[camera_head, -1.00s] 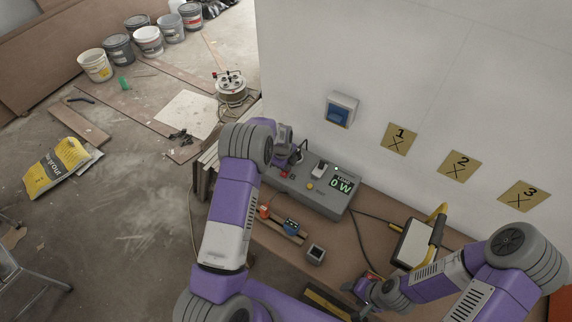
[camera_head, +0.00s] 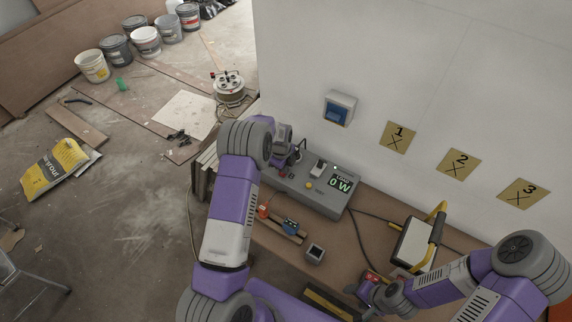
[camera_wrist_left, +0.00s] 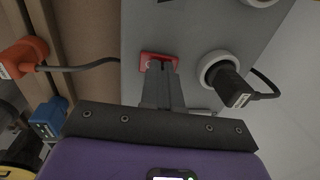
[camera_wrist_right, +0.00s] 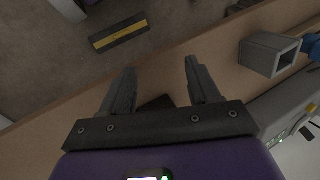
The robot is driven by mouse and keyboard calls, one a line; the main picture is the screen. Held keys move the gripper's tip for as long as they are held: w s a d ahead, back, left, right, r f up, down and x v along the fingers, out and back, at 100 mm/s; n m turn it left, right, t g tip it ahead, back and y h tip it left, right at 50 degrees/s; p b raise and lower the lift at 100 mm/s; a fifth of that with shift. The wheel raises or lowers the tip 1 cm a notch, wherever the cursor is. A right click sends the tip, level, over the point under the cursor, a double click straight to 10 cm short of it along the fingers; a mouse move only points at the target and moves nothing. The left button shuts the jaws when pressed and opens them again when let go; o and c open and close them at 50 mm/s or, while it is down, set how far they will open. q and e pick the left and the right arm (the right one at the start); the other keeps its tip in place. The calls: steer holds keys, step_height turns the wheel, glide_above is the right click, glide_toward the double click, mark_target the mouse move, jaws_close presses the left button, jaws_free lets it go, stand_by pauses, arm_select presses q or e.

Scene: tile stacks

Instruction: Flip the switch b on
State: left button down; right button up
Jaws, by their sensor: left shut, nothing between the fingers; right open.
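A grey control box (camera_head: 318,196) stands on the bench against the wall, its display reading 0 W. In the left wrist view, a red-framed switch (camera_wrist_left: 146,57) is on the box face (camera_wrist_left: 190,28), right at the tips of my left gripper (camera_wrist_left: 160,66). The shut, empty fingers partly cover this switch, so its rocker position and any letter are hidden. I cannot tell whether they touch it. A black plug (camera_wrist_left: 231,85) sits in a round socket beside it. My right gripper (camera_wrist_right: 160,70) is open and empty over the bench's front edge.
A hollow grey block (camera_head: 315,254) is in front. A work lamp (camera_head: 415,243) stands right. A blue wall socket (camera_head: 339,110) is above.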

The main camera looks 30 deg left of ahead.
mark_target(282, 174)
arm_select(q)
steer(key=shift+s, duration=0.35)
steer(key=shift+a+r, duration=0.1)
steer(key=shift+r, duration=0.2)
arm_select(e)
steer(key=shift+r, duration=0.2)
arm_select(q)
steer(key=r, duration=0.1)
steer(key=r+p, duration=0.1)
steer(key=r, duration=0.2)
steer(key=shift+s+r+p, duration=0.3)
steer(key=shift+r+p, duration=0.05)
steer(key=shift+p, duration=0.05)
arm_select(e)
steer(key=shift+s+a+r, duration=0.1)
steer(key=shift+r, duration=0.65)
steer(key=shift+f+b, duration=0.35)
steer(key=shift+f, duration=0.05)
arm_select(q)
step_height(282, 174, up, 8)
steer(key=s, duration=0.1)
steer(key=shift+s+r, duration=0.25)
steer(key=shift+s, duration=0.1)
